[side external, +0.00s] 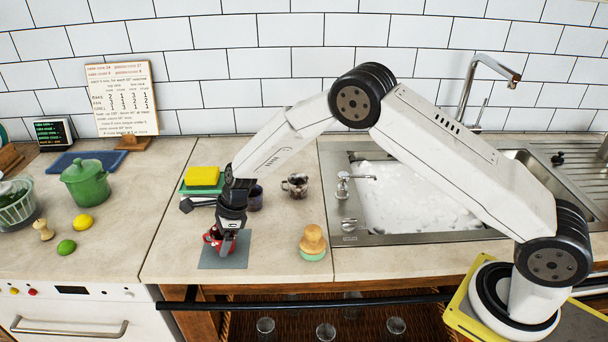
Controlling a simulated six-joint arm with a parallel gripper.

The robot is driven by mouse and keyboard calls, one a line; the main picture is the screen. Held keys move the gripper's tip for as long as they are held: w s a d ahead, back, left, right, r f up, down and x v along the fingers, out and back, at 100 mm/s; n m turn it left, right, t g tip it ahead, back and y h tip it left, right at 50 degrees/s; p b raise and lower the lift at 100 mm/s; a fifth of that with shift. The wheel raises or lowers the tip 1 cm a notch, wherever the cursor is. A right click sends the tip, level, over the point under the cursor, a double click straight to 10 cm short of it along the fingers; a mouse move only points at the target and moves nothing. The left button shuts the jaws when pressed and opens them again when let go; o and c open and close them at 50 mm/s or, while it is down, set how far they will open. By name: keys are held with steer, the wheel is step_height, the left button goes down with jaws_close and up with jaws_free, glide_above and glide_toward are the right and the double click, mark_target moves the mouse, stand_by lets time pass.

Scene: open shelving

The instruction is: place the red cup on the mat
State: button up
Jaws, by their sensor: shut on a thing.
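The red cup (211,238) is at the front of the counter, over the grey mat (236,262). My gripper (222,243) points down and is shut on the red cup, which it partly hides. The cup appears low, at or just above the mat's surface; I cannot tell whether it touches the mat. The mat lies flat, and its front and right parts are bare.
A green pot (86,184), lemon (83,222) and lime (66,247) are left.

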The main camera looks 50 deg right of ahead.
steer(key=shift+f, duration=0.2)
steer(key=o, duration=1.1)
steer(key=shift+r, duration=0.15)
steer(key=v, duration=1.2)
steer(key=shift+s+d, duration=0.1)
steer(key=shift+s, duration=0.05)
steer(key=s+d+n+h, duration=0.1)
steer(key=s+d+n, duration=0.3)
steer(key=s+n, duration=0.3)
steer(key=s+d+r+n+h, duration=0.1)
steer(key=s+d+n, duration=0.3)
steer(key=s+n, duration=0.4)
steer(key=s+d+r+n+t+h, duration=0.1)
steer(key=s+d+n+h, duration=0.1)
steer(key=s+d+n, duration=0.2)
steer(key=s+n, duration=0.3)
steer(key=s, duration=0.3)
steer(key=shift+s+d+r, duration=0.2)
steer(key=shift+s+r, duration=0.05)
steer(key=shift+s, duration=0.1)
